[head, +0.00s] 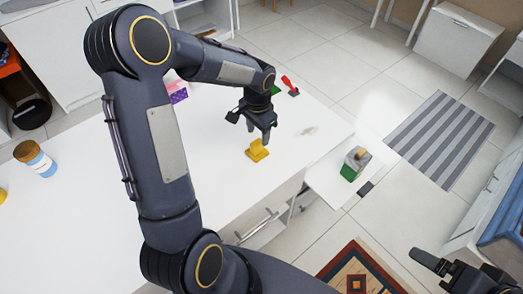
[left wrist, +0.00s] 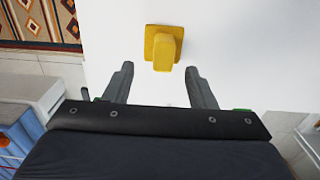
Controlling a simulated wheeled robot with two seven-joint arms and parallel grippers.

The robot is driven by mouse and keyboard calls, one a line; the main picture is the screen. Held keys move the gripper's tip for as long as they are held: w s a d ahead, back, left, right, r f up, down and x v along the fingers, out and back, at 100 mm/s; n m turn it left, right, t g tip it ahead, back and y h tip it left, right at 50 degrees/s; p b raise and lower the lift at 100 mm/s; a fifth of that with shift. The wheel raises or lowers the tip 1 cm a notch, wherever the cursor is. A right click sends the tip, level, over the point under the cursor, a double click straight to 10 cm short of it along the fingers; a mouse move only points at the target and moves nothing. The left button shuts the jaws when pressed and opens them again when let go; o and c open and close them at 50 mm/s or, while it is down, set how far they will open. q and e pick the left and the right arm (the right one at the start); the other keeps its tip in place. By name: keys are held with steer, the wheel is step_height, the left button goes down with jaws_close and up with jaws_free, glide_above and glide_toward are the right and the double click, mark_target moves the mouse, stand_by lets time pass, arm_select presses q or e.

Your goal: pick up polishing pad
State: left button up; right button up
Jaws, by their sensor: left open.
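The polishing pad appears to be the yellow block with a raised grip (head: 257,150), lying on the white tabletop (head: 95,225) near its right edge. My left gripper (head: 259,134) is open just above and beside it, fingers pointing down. In the left wrist view the yellow pad (left wrist: 163,46) lies just beyond the two spread fingertips (left wrist: 158,69), roughly centred between them, and nothing is held. My right gripper (head: 440,270) shows partly at the lower right, away from the table; its opening is unclear.
A red-handled tool (head: 290,85) lies behind the left gripper. A green-and-grey object (head: 354,164) sits on a lower white surface. The table around the pad is clear.

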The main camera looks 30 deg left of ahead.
mark_target(257, 142)
arm_select(q)
steer(key=f, duration=0.7)
steer(key=shift+w+a+p, duration=0.1)
steer(key=shift+a+p, duration=0.15)
steer(key=shift+p, duration=0.15)
steer(key=c, duration=1.1)
